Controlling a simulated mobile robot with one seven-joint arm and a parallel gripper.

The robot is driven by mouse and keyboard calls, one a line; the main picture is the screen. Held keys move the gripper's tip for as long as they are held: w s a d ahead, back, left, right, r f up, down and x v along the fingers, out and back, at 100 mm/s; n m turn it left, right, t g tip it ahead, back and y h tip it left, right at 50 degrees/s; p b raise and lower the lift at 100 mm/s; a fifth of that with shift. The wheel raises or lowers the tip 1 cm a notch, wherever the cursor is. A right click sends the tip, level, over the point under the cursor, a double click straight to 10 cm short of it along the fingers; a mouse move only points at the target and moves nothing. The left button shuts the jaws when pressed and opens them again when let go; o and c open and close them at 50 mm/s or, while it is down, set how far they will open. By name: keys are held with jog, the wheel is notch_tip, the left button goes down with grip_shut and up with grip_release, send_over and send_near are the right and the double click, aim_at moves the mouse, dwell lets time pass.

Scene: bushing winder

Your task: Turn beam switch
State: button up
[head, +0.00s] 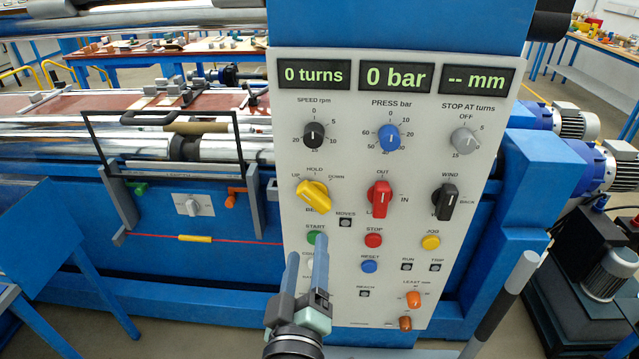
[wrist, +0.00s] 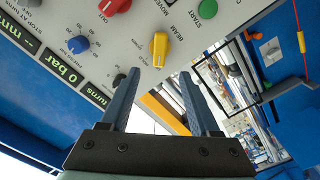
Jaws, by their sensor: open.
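The beam switch is a yellow handle knob (head: 313,195) at the left of the grey control panel (head: 345,262), with HOLD above it, UP at its left and DOWN at its right. Its handle slants from upper left to lower right, with the upper-left end towards UP. In the wrist view the yellow knob (wrist: 159,48) lies just beyond the fingertips, roughly in line with the gap between them. My gripper (head: 307,258) is open and empty, below the knob in the head view, and covers part of the panel's lower left. Its two fingers (wrist: 159,76) are apart, not touching the knob.
A green START button (head: 314,238) sits just below the beam switch, near my fingertips. A red knob (head: 379,198) and a black knob (head: 445,201) stand to the right. Displays (head: 395,77) read 0 turns, 0 bar and -- mm. A black frame (head: 160,113) stands left of the panel.

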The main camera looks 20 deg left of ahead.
aim_at(314, 203)
jog(key=p+x, duration=0.2)
jog(key=x, duration=1)
jog(key=shift+w+a, duration=0.1)
jog(key=shift+w, duration=0.3)
grip_shut()
